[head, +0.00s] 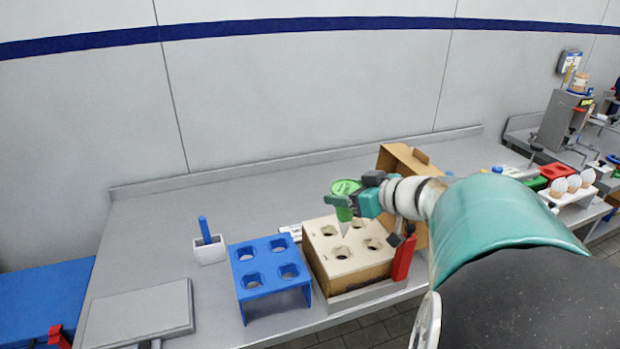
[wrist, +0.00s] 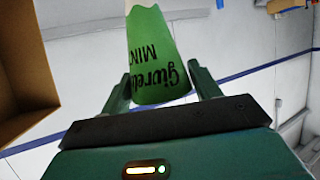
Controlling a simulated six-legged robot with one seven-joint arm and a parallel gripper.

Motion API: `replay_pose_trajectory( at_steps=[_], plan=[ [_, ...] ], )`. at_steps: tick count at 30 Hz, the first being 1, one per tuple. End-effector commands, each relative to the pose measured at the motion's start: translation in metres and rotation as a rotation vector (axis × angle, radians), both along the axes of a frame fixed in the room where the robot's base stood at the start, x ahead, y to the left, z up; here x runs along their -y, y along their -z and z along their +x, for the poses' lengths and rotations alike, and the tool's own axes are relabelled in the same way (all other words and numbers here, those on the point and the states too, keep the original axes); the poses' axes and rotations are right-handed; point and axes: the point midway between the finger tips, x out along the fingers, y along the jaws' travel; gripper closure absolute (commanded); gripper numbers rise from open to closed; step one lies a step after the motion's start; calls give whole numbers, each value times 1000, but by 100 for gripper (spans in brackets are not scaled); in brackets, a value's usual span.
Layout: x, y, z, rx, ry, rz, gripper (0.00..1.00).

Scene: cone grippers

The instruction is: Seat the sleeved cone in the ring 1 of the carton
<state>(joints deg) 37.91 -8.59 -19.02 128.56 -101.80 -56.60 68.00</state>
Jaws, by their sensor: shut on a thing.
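My gripper (head: 349,203) is shut on the sleeved cone (head: 345,187) and holds it over the carton in the head view. The cone has a green printed sleeve and a pale tip that points down. In the wrist view the cone (wrist: 150,50) sits between my two fingers (wrist: 160,88), its tip out of frame at the top. The carton (head: 345,284) is a brown box with a beige top holding several round openings. The tip hangs above the top near its middle; I cannot tell which ring is ring 1 or the exact gap.
A raised cardboard lid (head: 398,158) stands behind the carton and a red upright piece (head: 403,259) at its front right. A blue holed rack (head: 270,246) stands close on the left. A white box (head: 208,253) with a blue stick is farther left. The back bench is mostly clear.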

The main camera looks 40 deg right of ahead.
Motion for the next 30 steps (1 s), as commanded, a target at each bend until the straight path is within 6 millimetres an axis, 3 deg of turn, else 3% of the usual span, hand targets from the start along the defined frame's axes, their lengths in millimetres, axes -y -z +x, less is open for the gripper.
replay_pose_trajectory(
  at_steps=[21, 30],
  plan=[
    [-1, 65, 2, -1, -1, 2, 62],
    [-1, 82, 3, -1, -2, 1, 62]
  ],
)
